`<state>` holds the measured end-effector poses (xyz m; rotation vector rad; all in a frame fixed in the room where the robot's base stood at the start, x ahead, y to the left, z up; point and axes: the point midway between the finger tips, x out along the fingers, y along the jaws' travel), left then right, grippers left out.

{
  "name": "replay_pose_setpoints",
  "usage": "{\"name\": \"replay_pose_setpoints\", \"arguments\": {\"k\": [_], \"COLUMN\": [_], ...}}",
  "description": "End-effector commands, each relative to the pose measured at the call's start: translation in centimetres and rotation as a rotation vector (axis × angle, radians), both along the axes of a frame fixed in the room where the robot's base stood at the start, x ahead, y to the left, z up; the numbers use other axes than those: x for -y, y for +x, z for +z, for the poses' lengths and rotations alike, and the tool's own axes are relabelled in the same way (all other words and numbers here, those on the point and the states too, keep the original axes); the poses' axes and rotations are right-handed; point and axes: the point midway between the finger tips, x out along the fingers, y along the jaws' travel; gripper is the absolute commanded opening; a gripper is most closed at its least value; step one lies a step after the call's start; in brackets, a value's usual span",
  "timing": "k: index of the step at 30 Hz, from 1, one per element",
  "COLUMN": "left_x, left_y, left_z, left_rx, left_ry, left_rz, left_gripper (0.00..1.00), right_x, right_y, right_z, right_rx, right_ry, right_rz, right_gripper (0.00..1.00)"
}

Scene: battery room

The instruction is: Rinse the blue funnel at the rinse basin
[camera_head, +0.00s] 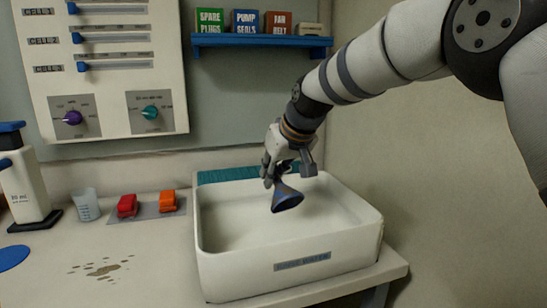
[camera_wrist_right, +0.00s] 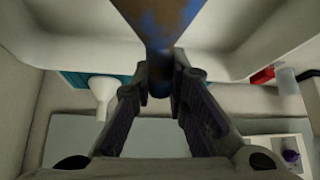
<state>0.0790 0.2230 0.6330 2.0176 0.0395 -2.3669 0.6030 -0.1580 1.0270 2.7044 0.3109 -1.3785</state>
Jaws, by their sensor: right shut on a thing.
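The blue funnel (camera_head: 287,200) hangs over the inside of the white rinse basin (camera_head: 290,265), tilted with its wide mouth downward. My right gripper (camera_head: 281,173) is shut on its narrow end. In the right wrist view, the funnel (camera_wrist_right: 160,25) shows brown smudges on its blue surface. The fingers of my right gripper (camera_wrist_right: 160,78) close around its stem there. The basin's pale inside wall (camera_wrist_right: 90,25) shows behind it. I see no water in the basin. My left gripper is not in view.
A teal mat (camera_head: 230,174) lies behind the basin. Left of the basin are red (camera_head: 127,205) and orange (camera_head: 168,200) blocks, a clear cup (camera_head: 86,204) and a white dispenser (camera_head: 25,190). A brown stain (camera_head: 100,268) marks the counter. A blue shelf (camera_head: 262,41) hangs above.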

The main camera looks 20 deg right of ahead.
Motion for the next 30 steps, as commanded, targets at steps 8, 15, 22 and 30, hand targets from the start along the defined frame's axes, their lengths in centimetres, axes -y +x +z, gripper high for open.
{"name": "replay_pose_setpoints", "arguments": {"k": [8, 15, 22, 30], "left_x": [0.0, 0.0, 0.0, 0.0], "left_y": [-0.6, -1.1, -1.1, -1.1], "left_z": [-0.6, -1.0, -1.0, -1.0], "left_rx": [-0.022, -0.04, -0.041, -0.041], "left_ry": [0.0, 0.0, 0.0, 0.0], "left_rz": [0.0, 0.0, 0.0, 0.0], "left_gripper": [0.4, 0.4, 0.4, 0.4], "right_x": [0.0, 0.0, 0.0, 0.0], "right_y": [0.0, 0.0, 0.0, 0.0], "right_z": [-3.9, -6.1, -6.4, -6.4], "right_rx": [-0.005, -0.002, 0.001, 0.001], "right_ry": [0.0, 0.001, 0.001, 0.0], "right_rz": [0.0, 0.0, -0.001, 0.0], "right_gripper": [0.0, 0.0, 0.0, 0.0]}}
